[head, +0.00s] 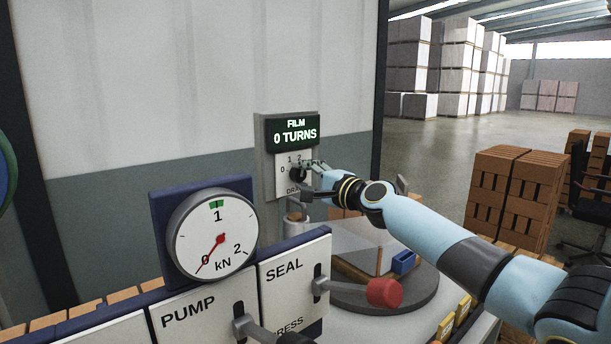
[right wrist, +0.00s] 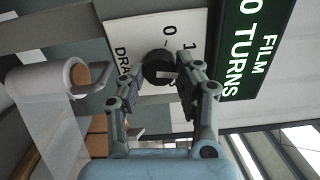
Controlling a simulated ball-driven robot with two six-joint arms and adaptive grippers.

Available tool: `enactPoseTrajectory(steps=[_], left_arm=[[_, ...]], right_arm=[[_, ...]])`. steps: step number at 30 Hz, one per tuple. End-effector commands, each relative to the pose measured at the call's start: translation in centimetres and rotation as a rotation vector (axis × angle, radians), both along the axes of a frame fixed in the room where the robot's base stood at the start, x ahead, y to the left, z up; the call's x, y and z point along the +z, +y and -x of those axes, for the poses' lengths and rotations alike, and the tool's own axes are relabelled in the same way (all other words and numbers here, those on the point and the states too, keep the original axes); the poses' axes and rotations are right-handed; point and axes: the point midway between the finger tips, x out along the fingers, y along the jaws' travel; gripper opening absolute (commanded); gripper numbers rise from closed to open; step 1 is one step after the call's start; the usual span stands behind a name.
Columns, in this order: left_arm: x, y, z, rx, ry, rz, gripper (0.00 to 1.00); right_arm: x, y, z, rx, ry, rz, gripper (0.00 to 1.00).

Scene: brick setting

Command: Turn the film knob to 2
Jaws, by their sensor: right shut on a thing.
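The film knob (head: 297,175) is a round black knob on a white dial plate marked 0, 1 and 2. The green display (head: 294,132) above it reads FILM 0 TURNS. My right gripper (head: 312,179) is at the knob, coming from the right. In the right wrist view, the knob (right wrist: 158,68) sits between the two fingertips of my right gripper (right wrist: 157,88), which is shut on it. A pale mark shows on the knob; its exact setting is hard to tell. My left gripper is not in view.
A film roll (right wrist: 62,78) hangs close beside the knob. Below are a kN gauge (head: 215,235), a SEAL lever with a red knob (head: 383,292) and a PUMP lever (head: 245,325). A round turntable (head: 405,303) stands under my right arm. Stacked bricks (head: 505,190) stand at right.

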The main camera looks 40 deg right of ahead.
Motion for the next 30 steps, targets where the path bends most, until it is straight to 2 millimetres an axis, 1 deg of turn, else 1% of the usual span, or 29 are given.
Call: enactPoseTrajectory(steps=[3,10,27,28,30], left_arm=[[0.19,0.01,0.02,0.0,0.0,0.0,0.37],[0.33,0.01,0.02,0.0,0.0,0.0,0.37],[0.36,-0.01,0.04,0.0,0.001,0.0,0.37],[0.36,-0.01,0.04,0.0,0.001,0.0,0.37],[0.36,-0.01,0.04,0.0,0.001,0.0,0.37]], right_arm=[[-0.02,-0.01,0.01,0.0,0.006,-0.067,0.01],[-0.05,-0.01,0.01,0.0,0.013,-0.149,0.01],[-0.1,0.0,0.02,0.0,0.015,-0.178,0.01],[-0.1,0.0,0.02,0.0,0.015,-0.178,0.36],[-0.1,0.0,0.02,0.0,0.015,-0.177,0.45]])
